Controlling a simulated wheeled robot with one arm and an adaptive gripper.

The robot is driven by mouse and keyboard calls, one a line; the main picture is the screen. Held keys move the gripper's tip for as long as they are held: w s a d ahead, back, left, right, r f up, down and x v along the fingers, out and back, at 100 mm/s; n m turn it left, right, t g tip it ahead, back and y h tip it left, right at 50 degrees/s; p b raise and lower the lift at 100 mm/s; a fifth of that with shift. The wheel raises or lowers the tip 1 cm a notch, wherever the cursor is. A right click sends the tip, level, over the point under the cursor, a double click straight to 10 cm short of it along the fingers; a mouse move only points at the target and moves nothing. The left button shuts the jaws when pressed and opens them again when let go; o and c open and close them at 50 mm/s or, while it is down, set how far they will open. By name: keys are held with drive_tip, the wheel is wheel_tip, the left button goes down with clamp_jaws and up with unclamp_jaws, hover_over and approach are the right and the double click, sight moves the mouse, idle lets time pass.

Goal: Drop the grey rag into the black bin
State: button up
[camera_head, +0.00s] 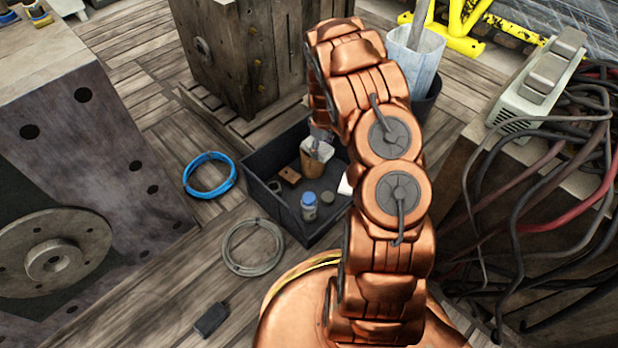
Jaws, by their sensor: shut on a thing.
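My gripper (319,132) is small in view at the end of my copper arm and points down over a black open-topped box (272,205) on the floor. It is shut on a pale grey piece that looks like the grey rag (317,149), just above or against a brown pot (312,168) in the box. Whether they touch is unclear. A round black bin (430,106) stands at the upper right, partly hidden by my arm. A pale bluish bucket-like container (414,58) rises in or in front of it.
The box also holds a blue-capped bottle (309,207) and small items. A blue cable coil (209,175) and a grey coil (252,247) lie on the plank floor. Large mould blocks stand left (80,150) and behind (235,50). Tangled cables (540,190) hang at right.

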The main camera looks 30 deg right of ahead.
drive_tip(key=o, duration=1.2)
wheel_tip(320, 180, up, 12)
drive_tip(key=shift+r, duration=0.1)
idle(0.3)
